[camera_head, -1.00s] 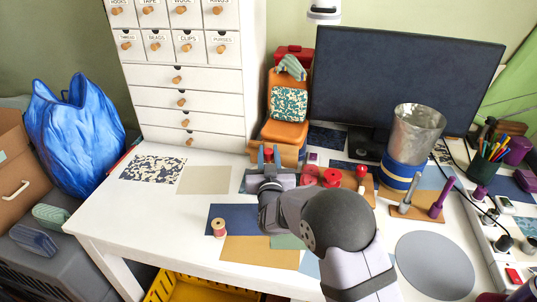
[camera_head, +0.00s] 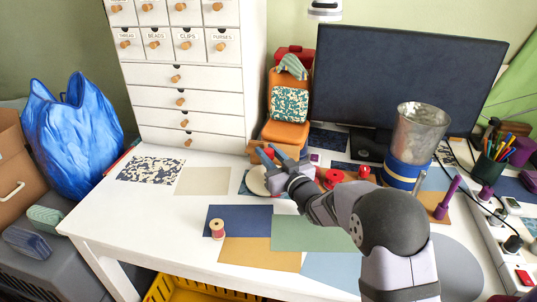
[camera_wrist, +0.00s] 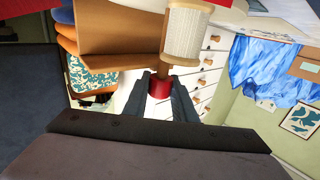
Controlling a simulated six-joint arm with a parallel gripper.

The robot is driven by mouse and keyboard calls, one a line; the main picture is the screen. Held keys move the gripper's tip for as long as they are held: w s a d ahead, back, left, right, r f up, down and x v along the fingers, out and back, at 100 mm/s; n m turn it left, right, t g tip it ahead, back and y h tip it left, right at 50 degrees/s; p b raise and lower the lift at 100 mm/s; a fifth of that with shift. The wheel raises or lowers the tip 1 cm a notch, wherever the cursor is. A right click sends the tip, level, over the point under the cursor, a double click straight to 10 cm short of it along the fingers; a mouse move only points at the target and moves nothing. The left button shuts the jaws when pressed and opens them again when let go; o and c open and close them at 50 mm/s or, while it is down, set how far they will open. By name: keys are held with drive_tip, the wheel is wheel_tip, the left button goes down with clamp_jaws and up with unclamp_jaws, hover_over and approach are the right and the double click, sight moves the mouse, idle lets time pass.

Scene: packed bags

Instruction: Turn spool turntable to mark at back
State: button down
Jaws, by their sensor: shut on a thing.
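My gripper (camera_head: 270,153) is at the back middle of the table in the head view, with its fingers pointing toward the drawers. In the wrist view its fingertips (camera_wrist: 160,88) are shut on a small red knob (camera_wrist: 160,87). A pale thread spool with wooden ends (camera_wrist: 186,32) stands close beyond the knob in that view. A pale round disc (camera_head: 257,181), which looks like part of the turntable, shows beside my gripper in the head view. My gripper hides part of it. I cannot make out the mark.
A small wooden spool (camera_head: 217,229) stands on the blue sheet at the front. Red pieces (camera_head: 333,178) are right of my gripper. A metal cup (camera_head: 420,130) in a blue holder is farther right. An orange bag stack (camera_head: 287,105) and the monitor (camera_head: 400,85) stand behind.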

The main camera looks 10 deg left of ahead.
drive_tip(key=shift+n+g+y+p, duration=1.15)
drive_tip(key=shift+n+g+y, duration=0.45)
drive_tip(key=shift+g, duration=0.3)
drive_tip(key=shift+n+g+y, duration=0.3)
drive_tip(key=shift+g, duration=0.1)
drive_tip(key=c, duration=1.5)
unclamp_jaws()
drive_tip(key=shift+o, duration=0.2)
drive_tip(key=shift+v, duration=3.7)
